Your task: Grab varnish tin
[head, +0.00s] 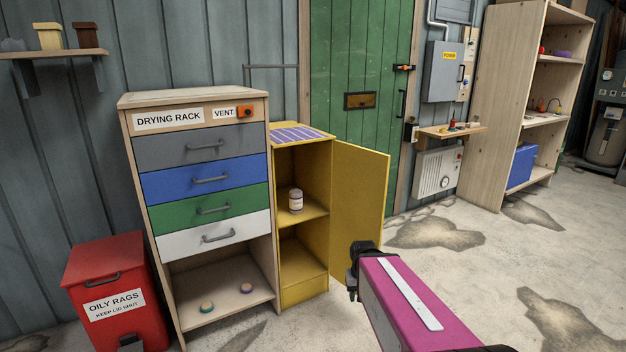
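A small white tin with a grey band and a darker lid (296,201) stands upright on the middle shelf of the yellow cabinet (303,295); its label is too small to read, but it looks like the varnish tin. The cabinet's yellow door (358,205) stands open to the right. My magenta arm comes in from the lower right. The dark end of my gripper (354,284) is in front of and below the open door, to the right of the tin and well apart from it. The fingers are too small and turned away to read.
A drying rack (195,98) with several closed drawers stands left of the cabinet, with two small round items on its bottom shelf. A red oily rags bin (108,290) is at the lower left. Concrete floor is free to the right.

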